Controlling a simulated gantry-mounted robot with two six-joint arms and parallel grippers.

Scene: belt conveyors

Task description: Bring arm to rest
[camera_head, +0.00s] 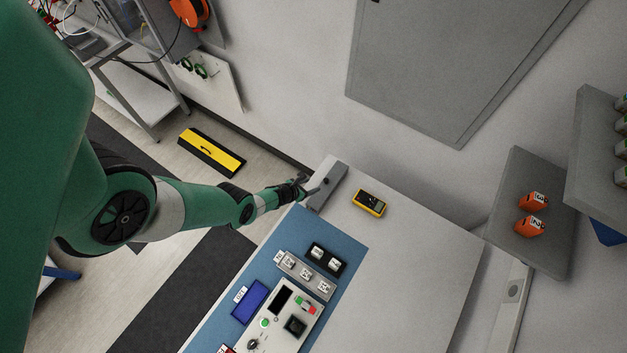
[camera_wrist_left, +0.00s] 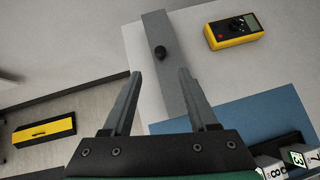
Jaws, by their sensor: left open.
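My left gripper (camera_head: 309,188) is at the end of the green arm, over the left edge of the table, next to a grey bar with a black knob (camera_head: 328,184). In the left wrist view its two fingers (camera_wrist_left: 159,82) are apart with nothing between them, and the bar with the knob (camera_wrist_left: 162,55) lies beyond the fingertips. My right gripper is not in view.
A yellow multimeter (camera_head: 370,203) lies on the white table. A blue mat (camera_head: 343,278) holds a control panel (camera_head: 268,335), a blue bin (camera_head: 250,301) and white numbered blocks. A yellow-black case (camera_head: 211,152) is on the floor. Orange items (camera_head: 532,201) sit on a grey shelf.

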